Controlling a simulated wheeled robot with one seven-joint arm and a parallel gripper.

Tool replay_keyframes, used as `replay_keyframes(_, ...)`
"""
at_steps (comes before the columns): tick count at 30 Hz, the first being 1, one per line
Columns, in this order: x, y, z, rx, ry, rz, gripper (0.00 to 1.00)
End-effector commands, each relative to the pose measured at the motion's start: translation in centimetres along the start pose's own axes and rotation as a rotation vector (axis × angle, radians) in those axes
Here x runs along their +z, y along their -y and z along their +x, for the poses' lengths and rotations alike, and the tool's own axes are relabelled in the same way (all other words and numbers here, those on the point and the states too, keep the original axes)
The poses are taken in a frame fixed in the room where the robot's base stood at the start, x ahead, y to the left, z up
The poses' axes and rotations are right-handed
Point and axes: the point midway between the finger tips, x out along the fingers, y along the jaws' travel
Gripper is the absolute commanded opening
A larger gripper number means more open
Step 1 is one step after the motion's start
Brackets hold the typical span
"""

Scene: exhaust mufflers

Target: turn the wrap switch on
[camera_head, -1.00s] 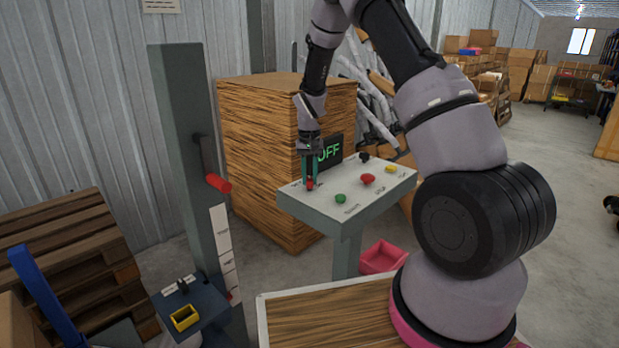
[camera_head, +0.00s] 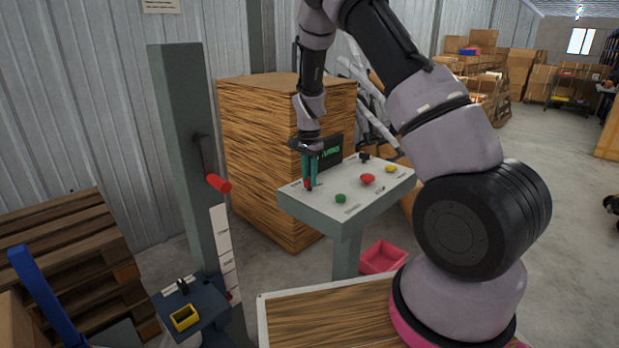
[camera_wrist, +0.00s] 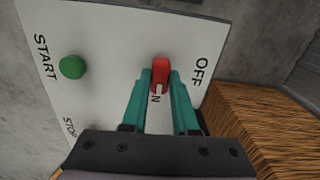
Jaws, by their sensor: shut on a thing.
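The control panel (camera_head: 348,188) has a pale slanted top on a grey post. A red switch (camera_wrist: 161,74) sits at its left end. In the wrist view it lies between my teal fingertips, with "OFF" printed beyond it and an "N" showing below, the rest of that label hidden. My gripper (camera_head: 311,185) points down at the panel and is shut on the red switch; it also shows in the wrist view (camera_wrist: 160,95). The black display (camera_head: 330,151) behind shows green text, partly hidden by my gripper, no longer reading "OFF".
The panel also carries a green START button (camera_head: 340,198), a red button (camera_head: 367,179), a yellow button (camera_head: 391,169) and a black knob (camera_head: 364,156). A wooden crate (camera_head: 262,165) stands close behind. A red-handled lever (camera_head: 218,183) on a post stands left.

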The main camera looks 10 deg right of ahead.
Motion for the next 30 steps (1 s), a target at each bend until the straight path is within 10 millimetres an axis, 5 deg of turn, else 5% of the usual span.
replay_keyframes(20,0.01,0.0,0.0,0.0,0.001,0.064,0.0)
replay_keyframes(21,0.02,0.0,0.0,0.0,0.001,0.064,0.35)
replay_keyframes(23,0.02,0.0,0.0,0.0,0.001,0.064,0.57)
replay_keyframes(30,0.01,0.0,0.0,0.0,0.0,0.063,0.57)
